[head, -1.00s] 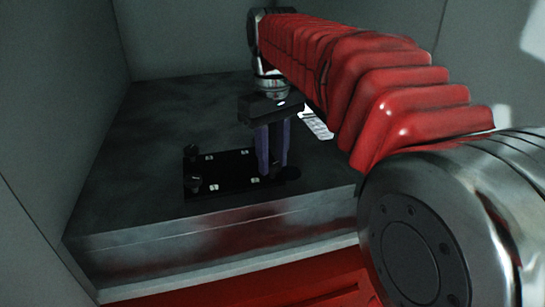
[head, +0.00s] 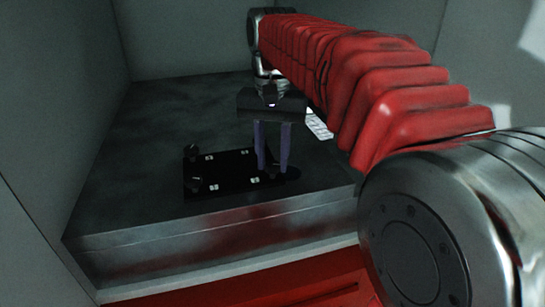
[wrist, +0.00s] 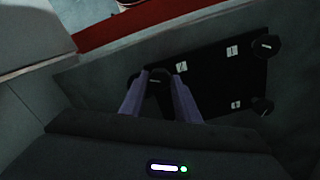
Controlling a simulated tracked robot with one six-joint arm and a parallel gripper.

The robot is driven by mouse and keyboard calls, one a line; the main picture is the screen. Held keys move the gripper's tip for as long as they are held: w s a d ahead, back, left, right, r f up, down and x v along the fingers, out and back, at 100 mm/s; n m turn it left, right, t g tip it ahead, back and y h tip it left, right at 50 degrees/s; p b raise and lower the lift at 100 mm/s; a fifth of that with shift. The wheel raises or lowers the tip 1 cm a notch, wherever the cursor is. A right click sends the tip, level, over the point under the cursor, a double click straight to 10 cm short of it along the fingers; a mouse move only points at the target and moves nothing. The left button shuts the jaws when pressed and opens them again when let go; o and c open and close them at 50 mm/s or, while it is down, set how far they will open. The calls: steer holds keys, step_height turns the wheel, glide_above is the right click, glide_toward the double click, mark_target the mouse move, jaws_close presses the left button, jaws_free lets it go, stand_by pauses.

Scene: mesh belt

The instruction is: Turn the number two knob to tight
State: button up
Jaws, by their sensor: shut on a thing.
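A black panel (head: 232,166) with small white labels lies on the grey block; it also shows in the wrist view (wrist: 215,72). Two round black knobs sit at its left end, one far (head: 191,151) and one near (head: 194,184). In the wrist view these two are at the right (wrist: 266,47). My gripper (head: 272,170) points down at the panel's right end. Its purple fingers are shut on a dark knob (wrist: 157,86), seen between them in the wrist view. The knob numbers and the tight mark are too small to read.
The grey metal block (head: 135,165) is bare left of and behind the panel. Grey walls (head: 60,80) stand close on the left and behind. A small white gridded thing (head: 318,125) lies behind the gripper, partly hidden by my red-sleeved arm.

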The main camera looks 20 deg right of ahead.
mark_target(273, 164)
steer(key=shift+m, duration=0.4)
steer(key=o, duration=1)
steer(key=shift+o, duration=0.2)
step_height(273, 164, up, 14)
stand_by(0.4)
steer(key=shift+f, duration=0.15)
